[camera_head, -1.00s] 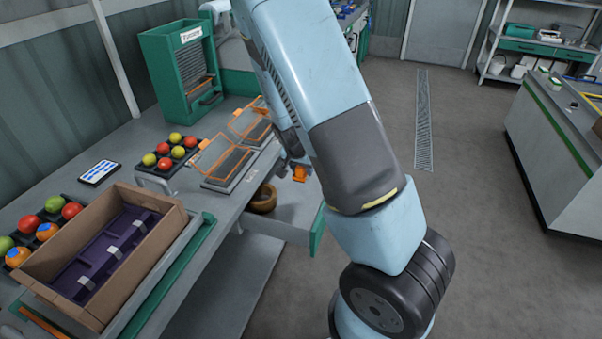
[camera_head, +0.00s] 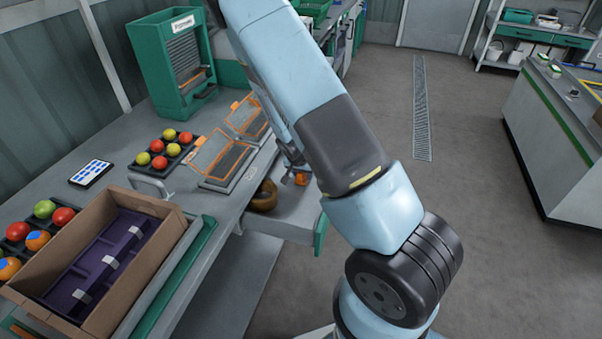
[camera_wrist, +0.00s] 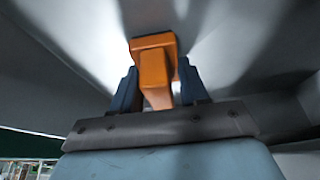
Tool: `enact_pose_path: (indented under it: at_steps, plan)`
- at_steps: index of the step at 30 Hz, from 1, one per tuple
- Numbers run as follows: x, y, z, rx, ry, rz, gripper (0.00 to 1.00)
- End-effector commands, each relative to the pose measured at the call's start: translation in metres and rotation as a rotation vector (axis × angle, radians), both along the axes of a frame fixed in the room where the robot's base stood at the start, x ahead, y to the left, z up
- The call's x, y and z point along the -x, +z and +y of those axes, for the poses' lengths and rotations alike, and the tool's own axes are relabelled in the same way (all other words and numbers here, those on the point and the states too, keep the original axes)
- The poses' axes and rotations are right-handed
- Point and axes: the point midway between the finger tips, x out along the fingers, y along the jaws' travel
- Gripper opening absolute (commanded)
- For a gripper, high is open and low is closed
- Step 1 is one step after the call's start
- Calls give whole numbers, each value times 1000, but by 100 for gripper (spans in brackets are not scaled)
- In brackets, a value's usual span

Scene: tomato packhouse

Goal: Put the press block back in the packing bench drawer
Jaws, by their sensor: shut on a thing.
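The orange press block (camera_wrist: 155,70) is between the two dark fingers of my gripper (camera_wrist: 157,88) in the wrist view. My gripper is shut on it. In the head view the press block (camera_head: 301,179) shows as a small orange patch at the open packing bench drawer (camera_head: 290,222), partly hidden behind my arm. The drawer is pulled out from under the bench, with a green front edge. Whether the block touches the drawer floor I cannot tell.
A round brown object (camera_head: 264,196) lies in the drawer, left of the block. The bench (camera_head: 222,205) carries orange-framed hinged trays (camera_head: 219,160), a tomato tray (camera_head: 163,158) and a cardboard box (camera_head: 172,207) with a purple insert. Open floor lies to the right.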

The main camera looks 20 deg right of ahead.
Motion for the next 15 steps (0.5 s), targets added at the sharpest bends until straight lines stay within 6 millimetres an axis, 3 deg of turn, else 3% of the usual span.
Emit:
enact_pose_path:
  at_steps: [10,11,15]
  plan:
    - [0,-3,-2,-1,-2,0,22]
    - [0,-3,-1,-1,-2,0,45]
    - [0,-3,-1,-1,-2,0,58]
